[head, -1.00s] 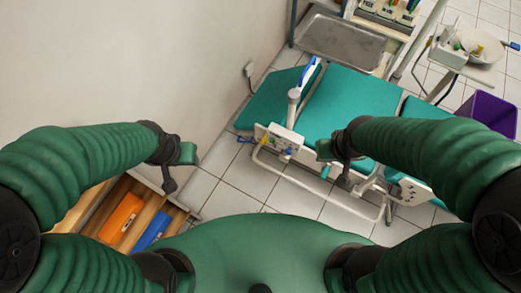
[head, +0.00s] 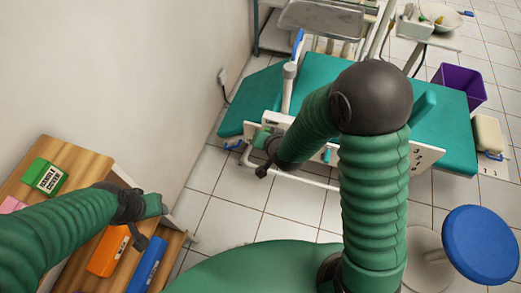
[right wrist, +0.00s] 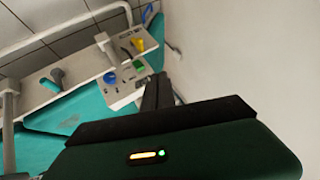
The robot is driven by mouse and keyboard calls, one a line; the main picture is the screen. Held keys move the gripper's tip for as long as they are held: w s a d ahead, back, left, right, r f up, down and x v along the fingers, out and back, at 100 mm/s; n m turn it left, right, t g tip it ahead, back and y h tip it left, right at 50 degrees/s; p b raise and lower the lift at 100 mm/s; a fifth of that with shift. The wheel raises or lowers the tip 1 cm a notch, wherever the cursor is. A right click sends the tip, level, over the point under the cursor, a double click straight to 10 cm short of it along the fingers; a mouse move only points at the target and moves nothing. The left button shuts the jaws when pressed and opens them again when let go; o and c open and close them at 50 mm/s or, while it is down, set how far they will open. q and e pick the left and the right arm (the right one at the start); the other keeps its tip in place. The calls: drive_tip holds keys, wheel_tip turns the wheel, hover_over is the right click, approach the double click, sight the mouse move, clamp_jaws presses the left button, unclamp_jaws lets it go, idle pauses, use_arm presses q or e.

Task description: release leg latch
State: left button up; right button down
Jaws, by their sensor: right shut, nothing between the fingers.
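The teal dental chair (head: 320,75) stretches across the head view, with a white side panel (head: 425,158) along its near edge. In the right wrist view the panel's end plate (right wrist: 122,92) carries a blue knob (right wrist: 109,78), a green knob (right wrist: 138,66) and a yellow lever (right wrist: 137,45). I cannot tell which one is the leg latch. My right gripper (head: 262,137) is at the panel's left end; its black fingers (right wrist: 157,92) are shut and empty, close beside the plate. My left gripper (head: 153,205) is over the wooden drawer unit, away from the chair; its jaws are unclear.
A wooden drawer unit (head: 90,165) with green, orange and blue boxes stands at the left by the wall. A blue stool (head: 480,245) is at the lower right. A purple bin (head: 460,85) stands beyond the chair.

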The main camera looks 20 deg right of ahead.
drive_tip(key=w+a+f+m+t+b, duration=0.2)
drive_tip(key=w+f+m+t+b, duration=0.15)
drive_tip(key=f+b, duration=0.55)
drive_tip(key=s+d+f+m+t+h+b, duration=0.1)
drive_tip(key=d+f+m+t+h+b, duration=0.15)
drive_tip(key=f+m+b, duration=0.4)
drive_tip(key=s+d+f+m+t+h+b, duration=0.1)
drive_tip(key=d+f+m+h+b, duration=0.25)
drive_tip(key=f, duration=0.55)
use_arm(q)
drive_tip(key=s+b+x, duration=0.2)
drive_tip(key=s+x, duration=0.1)
drive_tip(key=x, duration=1)
drive_tip(key=s+f+b+x, duration=0.1)
drive_tip(key=s+b+x, duration=0.2)
drive_tip(key=x, duration=1)
drive_tip(key=shift+a+f, duration=0.15)
drive_tip(key=shift+f, duration=0.2)
use_arm(e)
drive_tip(key=w+f, duration=0.1)
drive_tip(key=w, duration=1.1)
drive_tip(key=shift+a, duration=0.25)
